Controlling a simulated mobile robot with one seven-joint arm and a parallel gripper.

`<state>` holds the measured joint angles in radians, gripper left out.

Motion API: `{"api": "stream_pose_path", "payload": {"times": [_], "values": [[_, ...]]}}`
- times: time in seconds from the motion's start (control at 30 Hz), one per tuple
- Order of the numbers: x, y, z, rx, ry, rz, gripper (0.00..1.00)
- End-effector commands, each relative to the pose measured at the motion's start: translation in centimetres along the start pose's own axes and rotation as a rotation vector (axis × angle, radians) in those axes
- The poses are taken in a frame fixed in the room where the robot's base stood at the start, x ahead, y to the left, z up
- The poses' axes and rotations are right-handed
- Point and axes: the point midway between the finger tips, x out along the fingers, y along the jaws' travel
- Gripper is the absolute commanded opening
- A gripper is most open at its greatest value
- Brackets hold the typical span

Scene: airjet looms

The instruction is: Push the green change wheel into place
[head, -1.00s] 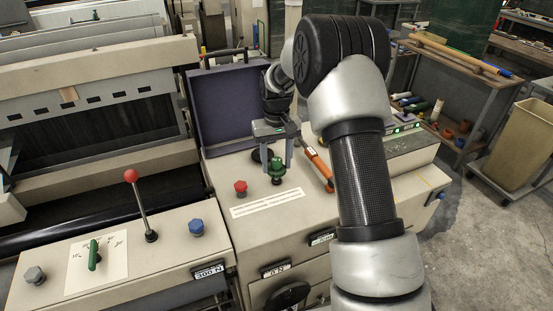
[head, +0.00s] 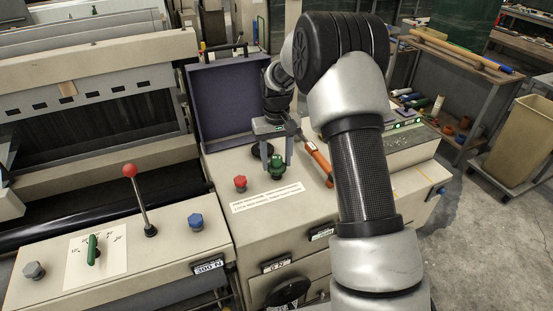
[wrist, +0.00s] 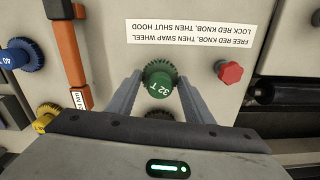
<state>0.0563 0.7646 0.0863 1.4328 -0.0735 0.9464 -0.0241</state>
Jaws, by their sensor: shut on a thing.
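The green change wheel (wrist: 158,80), a toothed wheel marked 32 T, sits between the two fingers of my gripper (wrist: 160,88) in the wrist view. In the head view the green wheel (head: 277,165) is at the top of the beige machine cabinet, beyond the white label strip. My gripper (head: 277,158) points down there and is shut on the wheel. The red knob (head: 240,183) stands left of the wheel; it also shows in the wrist view (wrist: 229,72). How far the wheel is seated is hidden.
An orange-handled tool (head: 318,163) lies close to the right of my gripper. A blue wheel (wrist: 22,55) and a yellow wheel (wrist: 46,112) show at the left of the wrist view. The purple hood (head: 222,100) stands open behind. A red-topped lever (head: 138,200) rises at left.

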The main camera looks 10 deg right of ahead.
Motion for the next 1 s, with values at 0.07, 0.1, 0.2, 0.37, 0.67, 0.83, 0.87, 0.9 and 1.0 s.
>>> {"api": "stream_pose_path", "payload": {"times": [0.07,0.1,0.2,0.37,0.67,0.83,0.87,0.9,1.0], "values": [[0.2,0.0,0.0,0.000,0.000,0.000,0.21],[0.3,0.0,0.0,0.000,0.000,0.000,0.21],[0.5,0.0,0.0,0.000,0.000,0.000,0.21],[0.8,0.0,0.0,0.000,0.000,0.000,0.21],[1.4,0.0,0.0,0.000,0.000,0.000,0.21],[1.8,0.0,0.0,0.000,0.000,0.000,0.21],[1.9,0.0,0.0,0.000,0.000,0.000,0.21],[1.9,0.0,0.0,0.000,0.000,0.000,0.21],[2.1,0.0,0.0,0.000,0.000,0.000,0.21]]}}
